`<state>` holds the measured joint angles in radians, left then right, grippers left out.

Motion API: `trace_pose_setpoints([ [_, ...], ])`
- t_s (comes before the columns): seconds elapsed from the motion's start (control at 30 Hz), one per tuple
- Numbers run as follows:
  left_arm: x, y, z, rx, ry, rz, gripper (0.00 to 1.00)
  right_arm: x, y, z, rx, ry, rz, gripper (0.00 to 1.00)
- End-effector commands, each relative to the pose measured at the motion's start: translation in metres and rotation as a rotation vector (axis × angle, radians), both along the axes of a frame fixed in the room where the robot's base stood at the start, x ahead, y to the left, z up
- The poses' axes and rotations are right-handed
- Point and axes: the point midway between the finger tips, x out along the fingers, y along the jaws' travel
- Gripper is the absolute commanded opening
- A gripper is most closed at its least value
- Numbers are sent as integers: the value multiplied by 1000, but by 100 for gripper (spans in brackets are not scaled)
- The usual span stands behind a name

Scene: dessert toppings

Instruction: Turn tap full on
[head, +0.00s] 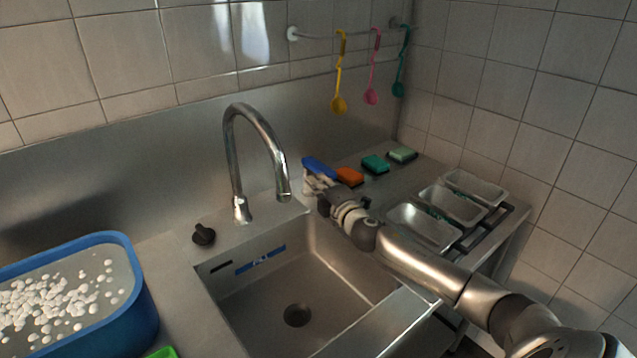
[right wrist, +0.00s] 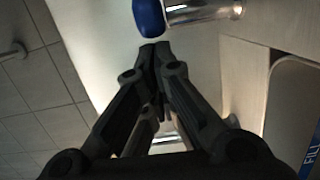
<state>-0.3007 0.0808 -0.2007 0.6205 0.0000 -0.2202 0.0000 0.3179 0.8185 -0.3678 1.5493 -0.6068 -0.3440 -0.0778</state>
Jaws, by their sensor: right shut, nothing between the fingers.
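The chrome gooseneck tap (head: 257,122) stands behind the sink, its spout over the basin. No water shows at its mouth. A blue lever (head: 318,166) on a pale metal body is at the right of the tap, behind my right gripper (head: 324,196). In the right wrist view the rounded blue lever end (right wrist: 148,17) and its chrome body (right wrist: 203,11) lie just beyond the shut, empty fingertips (right wrist: 155,48). I cannot tell if they touch. A black knob (head: 203,235) sits on the counter left of the tap. My left gripper is out of view.
The sink basin (head: 330,290) is empty, with a blue fill mark (head: 262,260). A blue tub (head: 135,290) of white pieces is at left. Orange (head: 350,177), teal (head: 375,164) and green (head: 402,154) sponges and metal trays (head: 424,229) are at right. Spoons hang from a rail (head: 315,37).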

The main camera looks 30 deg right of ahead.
Motion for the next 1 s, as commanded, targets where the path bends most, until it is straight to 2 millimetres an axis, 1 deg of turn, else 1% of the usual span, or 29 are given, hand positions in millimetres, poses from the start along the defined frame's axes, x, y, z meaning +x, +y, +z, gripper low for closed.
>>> trace_pose_setpoints([
  [0.27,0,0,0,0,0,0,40,-1,-1,0,0,0,0,0],
  [0.67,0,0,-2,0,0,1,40,-3,-9,0,0,0,-1,0],
  [0.87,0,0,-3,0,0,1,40,-5,-16,0,0,0,-1,0],
  [1.0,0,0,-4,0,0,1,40,-7,-25,0,-1,0,-2,0],
])
